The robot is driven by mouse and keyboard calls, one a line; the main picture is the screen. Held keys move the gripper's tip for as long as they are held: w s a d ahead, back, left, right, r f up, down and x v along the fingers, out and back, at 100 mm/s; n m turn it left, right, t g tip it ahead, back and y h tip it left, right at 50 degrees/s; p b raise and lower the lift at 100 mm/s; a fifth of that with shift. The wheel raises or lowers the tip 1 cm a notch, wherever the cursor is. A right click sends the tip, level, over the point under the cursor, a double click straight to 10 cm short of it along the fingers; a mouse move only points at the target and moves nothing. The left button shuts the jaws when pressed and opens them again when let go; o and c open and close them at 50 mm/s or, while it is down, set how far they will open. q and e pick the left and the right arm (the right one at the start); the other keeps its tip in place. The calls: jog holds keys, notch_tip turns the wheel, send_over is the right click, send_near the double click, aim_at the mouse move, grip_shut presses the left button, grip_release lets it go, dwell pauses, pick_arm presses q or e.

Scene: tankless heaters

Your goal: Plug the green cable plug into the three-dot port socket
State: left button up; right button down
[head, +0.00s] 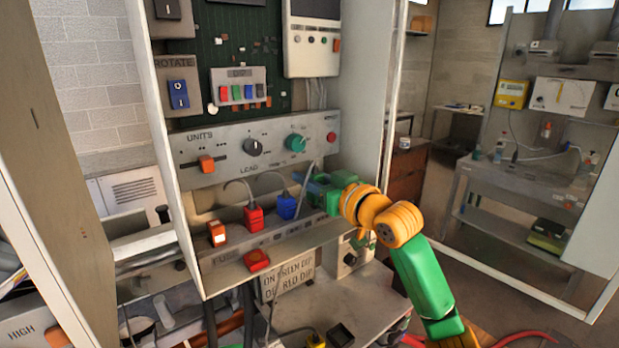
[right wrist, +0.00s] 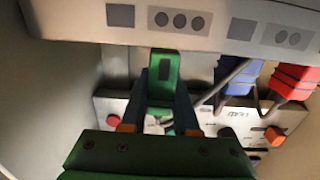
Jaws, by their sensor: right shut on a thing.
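In the head view my right gripper (head: 320,190) reaches in from the right to the lower ledge of the heater cabinet. In the right wrist view its dark fingers are shut on the green cable plug (right wrist: 164,72). The plug's end lies close to the edge of the grey ledge, by the three-dot mark (right wrist: 180,20). Whether it touches or enters a socket I cannot tell; the socket opening is hidden. In the head view the gripper largely hides the plug. My left gripper is not in view.
A blue plug (head: 286,206) and a red plug (head: 253,215) with grey cables stand on the ledge left of my right gripper. The cabinet's right side wall (head: 392,90) rises close to my right arm.

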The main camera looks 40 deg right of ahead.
jog(key=shift+f, duration=0.15)
jog(key=shift+f+b, duration=1.15)
jog(key=shift+f, duration=0.1)
jog(key=c, duration=0.6)
grip_release()
